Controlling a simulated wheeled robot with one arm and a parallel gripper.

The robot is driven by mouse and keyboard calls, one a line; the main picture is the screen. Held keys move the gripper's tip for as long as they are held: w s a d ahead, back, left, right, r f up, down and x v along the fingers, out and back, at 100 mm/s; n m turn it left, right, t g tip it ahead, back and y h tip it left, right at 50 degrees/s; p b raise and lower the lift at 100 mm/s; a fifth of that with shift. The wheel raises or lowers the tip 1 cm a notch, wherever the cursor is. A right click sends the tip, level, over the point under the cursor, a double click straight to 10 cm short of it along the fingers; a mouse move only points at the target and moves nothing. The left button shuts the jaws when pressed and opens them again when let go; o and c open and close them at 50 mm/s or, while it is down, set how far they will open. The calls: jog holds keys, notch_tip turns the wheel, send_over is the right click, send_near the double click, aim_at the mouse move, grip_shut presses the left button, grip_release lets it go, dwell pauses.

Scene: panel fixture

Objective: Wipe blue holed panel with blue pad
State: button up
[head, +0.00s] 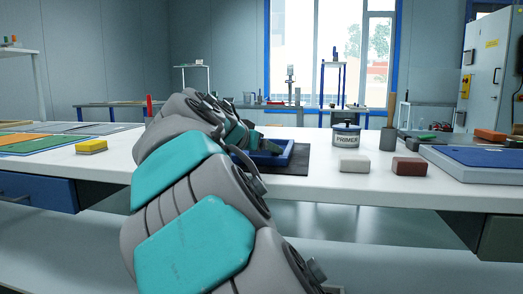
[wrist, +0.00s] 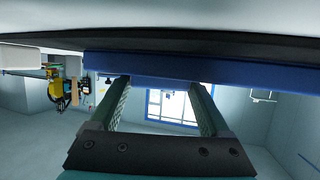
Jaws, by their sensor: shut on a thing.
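My gripper (wrist: 162,88) is shut on a blue pad (wrist: 160,81), whose edge shows between the two spread fingers in the wrist view. A long blue edge (wrist: 250,73) lies just beyond the fingertips, against a dark mat. In the head view this is a blue panel with a raised rim (head: 284,157), lying on the dark mat (head: 296,167) on the white table. My arm covers its left part and hides the gripper and the pad. I cannot see the panel's holes, nor tell whether the pad touches it.
A primer tin (head: 346,135), a white block (head: 353,164), a brown block (head: 408,167) and a dark cup (head: 388,139) stand right of the mat. A blue-topped slab (head: 485,157) is at far right. A yellow sponge (head: 91,146) and coloured sheets (head: 38,143) lie left.

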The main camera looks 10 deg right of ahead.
jog(key=shift+w+a+f, duration=0.3)
jog(key=shift+a, duration=0.35)
jog(key=shift+w+a+r, duration=0.1)
jog(key=shift+w+a, duration=0.2)
jog(key=shift+a, duration=0.45)
jog(key=shift+w+a, duration=0.25)
jog(key=shift+a, duration=0.55)
jog(key=shift+w+a+r, duration=0.1)
jog(key=shift+w+a, duration=0.2)
jog(key=shift+a, duration=0.45)
jog(key=shift+w+a+r+p, duration=0.1)
jog(key=shift+w+a+p, duration=0.25)
jog(key=shift+a, duration=0.45)
jog(key=shift+w+a+r+p, duration=0.15)
jog(key=shift+a+p, duration=0.25)
jog(key=shift+a, duration=0.4)
jog(key=shift+w+a+r+p, duration=0.1)
jog(key=shift+w+a+p, duration=0.25)
jog(key=shift+a, duration=0.45)
jog(key=shift+w+a+f+p, duration=0.1)
jog(key=shift+w+a+p, duration=0.15)
jog(key=shift+a+p, duration=0.3)
jog(key=shift+w+a+f+p, duration=0.1)
jog(key=shift+w+a+p, duration=0.2)
jog(key=shift+a, duration=0.45)
jog(key=a+p, duration=0.2)
jog(key=p, duration=0.1)
jog(key=shift+w+a, duration=0.4)
jog(key=shift+a+f, duration=0.2)
jog(key=shift+f, duration=0.15)
